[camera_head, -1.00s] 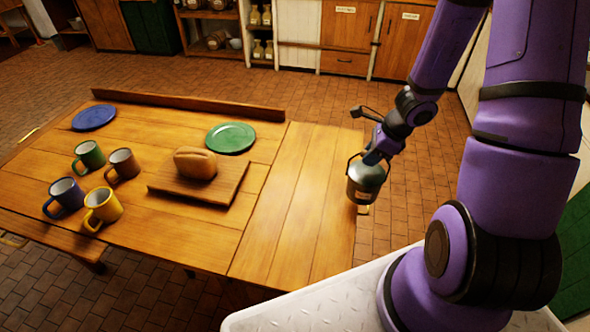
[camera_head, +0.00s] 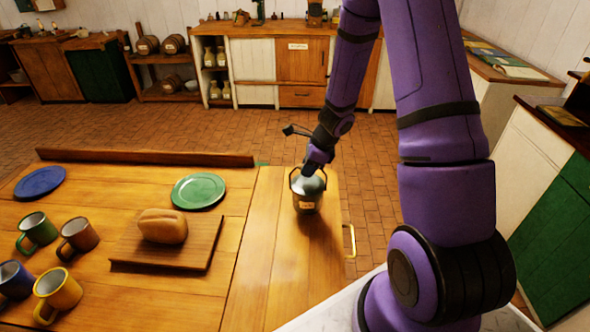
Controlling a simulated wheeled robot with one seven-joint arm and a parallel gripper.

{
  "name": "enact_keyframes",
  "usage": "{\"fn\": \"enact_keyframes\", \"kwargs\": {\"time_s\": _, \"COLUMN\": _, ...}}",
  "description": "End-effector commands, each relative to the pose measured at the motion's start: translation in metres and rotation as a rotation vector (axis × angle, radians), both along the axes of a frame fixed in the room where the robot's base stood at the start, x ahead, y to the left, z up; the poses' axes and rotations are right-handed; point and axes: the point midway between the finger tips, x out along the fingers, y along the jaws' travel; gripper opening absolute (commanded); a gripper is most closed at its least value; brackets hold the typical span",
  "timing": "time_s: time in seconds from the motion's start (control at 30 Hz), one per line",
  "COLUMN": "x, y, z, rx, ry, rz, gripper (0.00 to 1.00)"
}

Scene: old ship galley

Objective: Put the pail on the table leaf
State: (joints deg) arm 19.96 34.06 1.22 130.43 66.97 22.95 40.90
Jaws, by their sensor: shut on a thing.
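The pail (camera_head: 307,194) is a small grey metal pail with a pale label and a dark handle. It is upright over the table leaf (camera_head: 264,240), the bare plank section at the right end of the table. I cannot tell whether its base touches the leaf or hangs just above it. My gripper (camera_head: 310,172) is above the pail and shut on its handle. The fingertips are small and partly hidden by the arm and handle.
Left of the leaf are a green plate (camera_head: 199,190), a loaf (camera_head: 163,226) on a cutting board (camera_head: 204,243), several mugs (camera_head: 78,236) and a blue plate (camera_head: 40,181). A brass handle (camera_head: 350,240) is at the leaf's right edge. The leaf around the pail is clear.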

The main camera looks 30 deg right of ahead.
Motion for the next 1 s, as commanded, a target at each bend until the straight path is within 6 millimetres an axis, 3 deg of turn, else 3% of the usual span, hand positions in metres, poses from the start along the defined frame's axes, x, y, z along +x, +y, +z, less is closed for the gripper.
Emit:
{"fn": "enact_keyframes", "kwargs": {"time_s": 0.1, "x": 0.025, "y": 0.003, "z": -0.002, "rx": -0.001, "ry": -0.002, "rz": 0.005, "gripper": 0.00}}
{"fn": "enact_keyframes", "kwargs": {"time_s": 0.3, "x": 0.051, "y": 0.005, "z": -0.005, "rx": 0.000, "ry": -0.001, "rz": 0.002, "gripper": 0.00}}
{"fn": "enact_keyframes", "kwargs": {"time_s": 0.63, "x": 0.065, "y": 0.006, "z": -0.006, "rx": 0.000, "ry": -0.001, "rz": 0.002, "gripper": 0.00}}
{"fn": "enact_keyframes", "kwargs": {"time_s": 1.0, "x": 0.064, "y": 0.005, "z": -0.040, "rx": 0.000, "ry": 0.001, "rz": -0.002, "gripper": 0.00}}
